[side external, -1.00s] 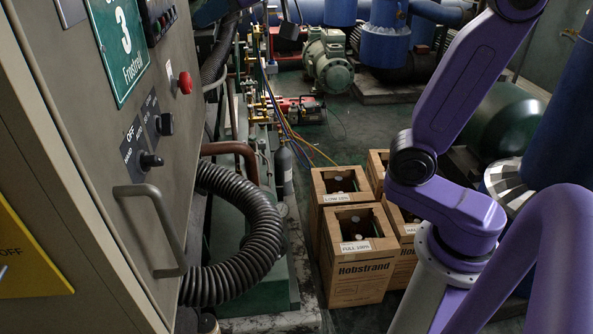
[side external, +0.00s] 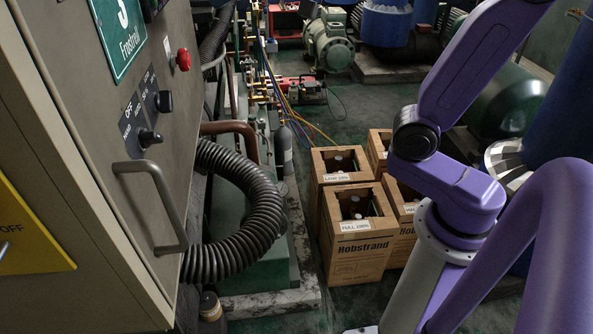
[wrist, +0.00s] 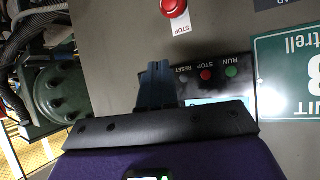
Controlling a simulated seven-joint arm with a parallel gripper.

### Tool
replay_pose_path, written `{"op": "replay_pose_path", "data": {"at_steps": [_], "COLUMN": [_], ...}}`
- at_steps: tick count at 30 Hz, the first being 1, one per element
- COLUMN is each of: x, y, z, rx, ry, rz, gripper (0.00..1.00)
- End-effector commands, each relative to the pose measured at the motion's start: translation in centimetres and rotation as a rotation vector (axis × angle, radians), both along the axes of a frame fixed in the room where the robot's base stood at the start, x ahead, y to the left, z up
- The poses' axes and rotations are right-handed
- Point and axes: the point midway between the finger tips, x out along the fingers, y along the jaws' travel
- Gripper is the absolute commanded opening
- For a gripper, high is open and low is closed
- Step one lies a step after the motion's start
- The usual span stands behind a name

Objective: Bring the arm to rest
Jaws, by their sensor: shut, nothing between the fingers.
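My gripper (wrist: 157,86) shows in the wrist view with its dark fingers together and nothing between them. It is in front of the grey cabinet face (wrist: 110,40), which appears upside down there. The fingertips overlap the view beside a small control panel (wrist: 218,78) with RUN, STOP and RESET buttons; I cannot tell the gap to it. In the side external view my purple arm stands at the right, its upper link running out of the top edge. My gripper is out of that view.
The grey cabinet (side external: 85,120) with a handle and red stop button (side external: 183,61) fills the left of the side external view. A black ribbed hose (side external: 245,215) curves beside it. Several cardboard boxes (side external: 360,262) stand close to my arm. Open floor (side external: 365,105) lies behind them.

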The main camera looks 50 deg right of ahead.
Motion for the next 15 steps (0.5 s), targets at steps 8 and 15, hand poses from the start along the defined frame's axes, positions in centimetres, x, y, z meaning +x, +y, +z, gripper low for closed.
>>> {"op": "replay_pose_path", "data": {"at_steps": [8,15], "x": [-4.2,-9.9], "y": [2.0,2.5], "z": [-7.1,-13.4], "rx": [-0.099,-0.226], "ry": [0.196,0.370], "rz": [0.162,0.314], "gripper": [0.00,0.00]}}
